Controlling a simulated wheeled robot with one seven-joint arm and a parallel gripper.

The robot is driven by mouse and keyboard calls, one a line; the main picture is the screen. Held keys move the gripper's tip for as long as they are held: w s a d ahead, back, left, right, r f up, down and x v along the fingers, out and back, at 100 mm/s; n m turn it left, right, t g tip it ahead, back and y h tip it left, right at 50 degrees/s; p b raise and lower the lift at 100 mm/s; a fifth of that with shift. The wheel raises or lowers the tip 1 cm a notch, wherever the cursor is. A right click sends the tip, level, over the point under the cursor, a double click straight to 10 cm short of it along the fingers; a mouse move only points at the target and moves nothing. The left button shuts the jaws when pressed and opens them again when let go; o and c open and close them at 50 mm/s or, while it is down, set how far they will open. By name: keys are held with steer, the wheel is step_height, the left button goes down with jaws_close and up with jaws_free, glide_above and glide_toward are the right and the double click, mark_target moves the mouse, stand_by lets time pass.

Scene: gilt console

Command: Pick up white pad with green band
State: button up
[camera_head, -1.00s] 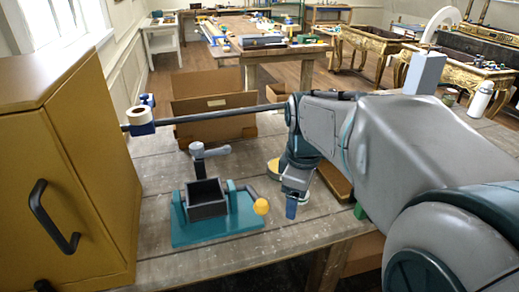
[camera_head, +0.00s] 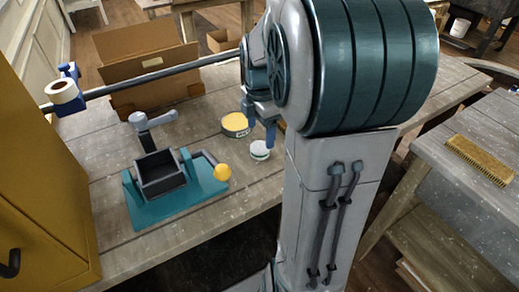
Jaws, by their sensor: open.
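The white pad with green band (camera_head: 260,150) is a small round piece lying on the wooden table near its front edge. A larger yellow-topped round pad (camera_head: 236,124) lies just behind it to the left. My gripper (camera_head: 262,124) points down, with blue fingers, above and slightly behind the white pad, apart from it as far as I can see. It is open, and nothing shows between the fingers. My arm hides the table to the right of the pads.
A teal-based vise-like fixture (camera_head: 165,180) with a yellow knob stands to the left. A dark rod (camera_head: 160,76) with a tape roll (camera_head: 63,91) crosses behind, before a cardboard box (camera_head: 150,65). A mustard cabinet (camera_head: 40,170) bounds the left. A brush (camera_head: 480,158) lies on the right table.

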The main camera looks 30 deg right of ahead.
mark_target(260, 146)
steer(key=shift+s+a+f, duration=0.1)
steer(key=shift+f, duration=3.1)
steer(key=c, duration=1)
